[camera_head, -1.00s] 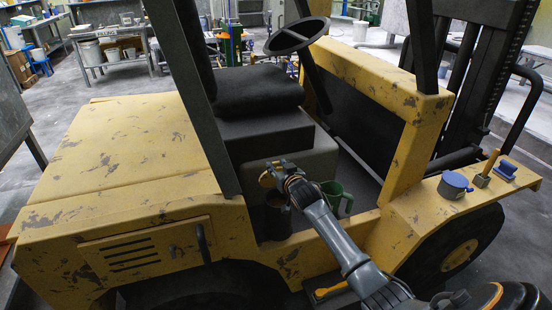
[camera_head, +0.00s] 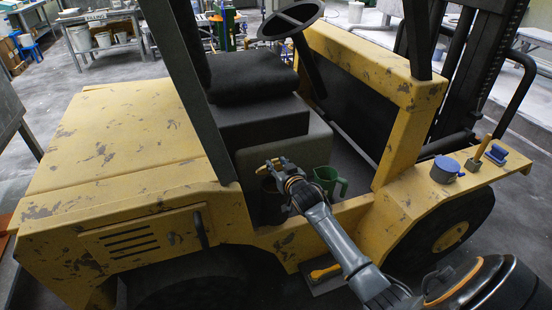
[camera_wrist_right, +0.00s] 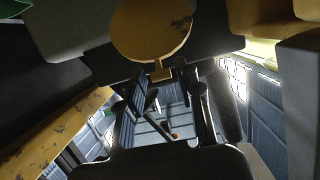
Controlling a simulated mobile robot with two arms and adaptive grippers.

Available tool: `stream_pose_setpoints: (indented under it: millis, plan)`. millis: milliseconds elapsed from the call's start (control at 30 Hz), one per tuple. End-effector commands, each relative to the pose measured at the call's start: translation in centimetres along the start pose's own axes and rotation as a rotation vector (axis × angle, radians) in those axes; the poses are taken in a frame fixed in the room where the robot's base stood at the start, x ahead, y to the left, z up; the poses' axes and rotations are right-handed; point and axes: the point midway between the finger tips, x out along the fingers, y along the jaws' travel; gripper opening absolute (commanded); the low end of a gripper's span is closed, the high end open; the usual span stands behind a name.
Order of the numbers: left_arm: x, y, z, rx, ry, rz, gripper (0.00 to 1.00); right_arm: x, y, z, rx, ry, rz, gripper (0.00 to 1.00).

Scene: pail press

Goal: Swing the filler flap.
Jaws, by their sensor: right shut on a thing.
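The filler flap is a round, scuffed yellow plate (camera_wrist_right: 152,28) with a small tab, at the top of the right wrist view. In the head view only a small yellow part (camera_head: 268,164) of it shows at my fingertips. My right gripper (camera_head: 280,170) reaches into the forklift's footwell, beside the seat base. In the right wrist view my right gripper (camera_wrist_right: 165,74) is shut on the flap's tab. A dark round thing (camera_head: 271,203) is just below the gripper, partly hidden; I cannot tell whether it joins the flap. My left gripper is out of view.
A green jug (camera_head: 329,181) stands close to the right of my gripper. The seat base (camera_head: 282,155) is behind, and the yellow side sill (camera_head: 350,209) is below my forearm. A blue-grey pot (camera_head: 446,170) and small tools sit on the right fender.

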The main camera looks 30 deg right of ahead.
Motion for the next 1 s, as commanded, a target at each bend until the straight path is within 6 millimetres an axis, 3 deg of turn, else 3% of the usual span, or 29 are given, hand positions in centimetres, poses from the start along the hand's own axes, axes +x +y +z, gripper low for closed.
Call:
stream_pose_setpoints:
  millis: [367, 800, 1000]
  plan:
    - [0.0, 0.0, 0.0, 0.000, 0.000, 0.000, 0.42, -0.1, 0.0, 0.2, 0.000, -0.001, 0.000, 0.14]
    - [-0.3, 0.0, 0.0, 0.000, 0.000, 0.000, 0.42, -2.1, 0.0, 3.1, 0.000, -0.006, 0.000, 0.15]
    - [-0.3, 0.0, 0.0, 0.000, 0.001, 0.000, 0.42, -2.3, 0.0, 3.4, 0.000, -0.002, 0.001, 0.14]
